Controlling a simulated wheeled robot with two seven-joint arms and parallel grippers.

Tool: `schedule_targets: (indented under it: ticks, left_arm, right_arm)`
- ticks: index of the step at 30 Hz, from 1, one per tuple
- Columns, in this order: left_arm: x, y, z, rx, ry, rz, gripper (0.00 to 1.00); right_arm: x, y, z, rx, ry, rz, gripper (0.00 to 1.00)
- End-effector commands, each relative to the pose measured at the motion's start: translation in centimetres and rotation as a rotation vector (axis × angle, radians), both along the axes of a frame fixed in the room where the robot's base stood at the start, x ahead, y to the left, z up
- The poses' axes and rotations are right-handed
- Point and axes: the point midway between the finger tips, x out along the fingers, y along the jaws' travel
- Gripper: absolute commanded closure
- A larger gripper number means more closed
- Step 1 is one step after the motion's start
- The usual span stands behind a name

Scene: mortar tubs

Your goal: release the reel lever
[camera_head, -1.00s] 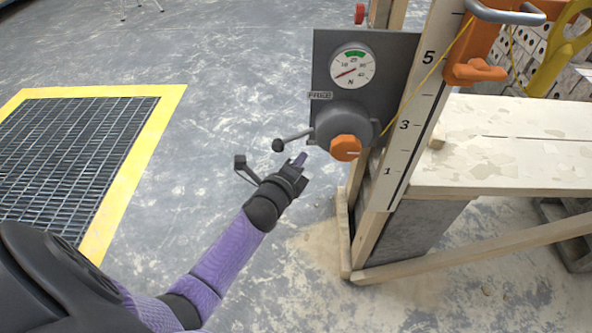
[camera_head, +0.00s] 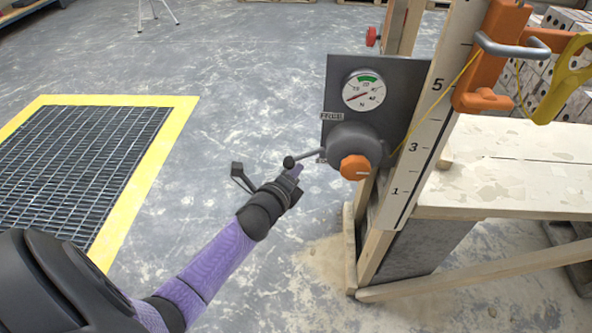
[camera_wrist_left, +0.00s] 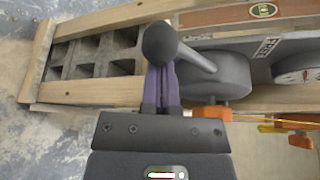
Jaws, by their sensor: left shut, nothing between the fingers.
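In the left wrist view the ball (camera_wrist_left: 160,42) is large and covers the tips of my fingers. My left gripper (camera_head: 297,170) is shut and empty, its purple fingers beside the ball end of the lever. I cannot tell whether they touch it. My right gripper is not in view.
A round gauge (camera_head: 364,90) sits on the grey plate above the reel. A numbered white board (camera_head: 410,165) and a wooden bench (camera_head: 500,170) stand to the right. An orange holder (camera_head: 490,60) is at upper right. A yellow-edged floor grate (camera_head: 80,170) lies left; open floor lies between.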

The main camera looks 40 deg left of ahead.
Motion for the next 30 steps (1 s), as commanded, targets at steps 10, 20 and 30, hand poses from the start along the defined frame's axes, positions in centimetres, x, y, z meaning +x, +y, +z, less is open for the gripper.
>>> schedule_targets:
  ticks: [10, 20, 30]
  left_arm:
    - [-0.1, 0.3, 0.7, 0.057, 0.033, 0.001, 1.0]
    - [-0.5, 0.9, 2.5, 0.22, 0.13, 0.0, 1.0]
    - [-0.8, 1.4, 4.8, 0.493, 0.297, 0.0, 1.0]
  right_arm:
    - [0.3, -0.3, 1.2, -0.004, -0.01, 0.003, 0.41]
    - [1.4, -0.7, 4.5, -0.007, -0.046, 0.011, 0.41]
    - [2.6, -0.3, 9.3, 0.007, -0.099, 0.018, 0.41]
